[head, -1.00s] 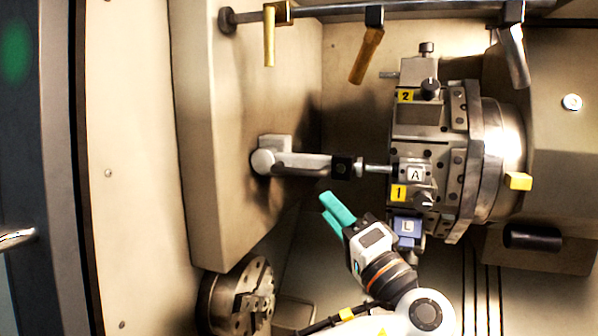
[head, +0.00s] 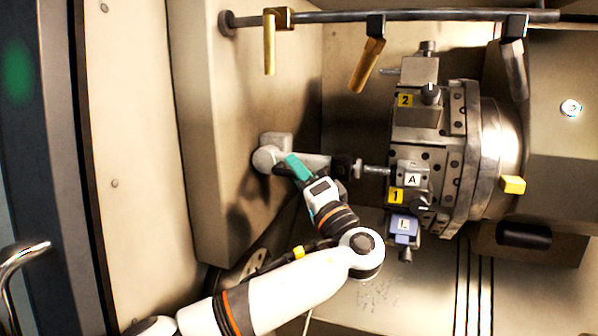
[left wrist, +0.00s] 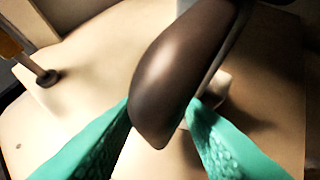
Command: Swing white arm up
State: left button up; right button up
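The white arm (head: 267,158) lies level in the head view, its round pivot on the cream wall at left, its dark-tipped end pointing right to the turret. In the left wrist view a dark, rounded piece (left wrist: 185,70), apparently the arm's dark side, stands between the spread fingers (left wrist: 160,115). The fingers are open around it; whether either one touches it I cannot tell. My right gripper is not in view.
The turret (head: 425,150) with tool blocks marked 1, 2, A and L stands close to the right. A rail (head: 420,15) with hanging handles runs along the top. A chuck (head: 240,275) is partly hidden behind my left arm. The wall above the arm is clear.

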pick_arm(q)
jog(key=shift+c, duration=0.4)
grip_shut()
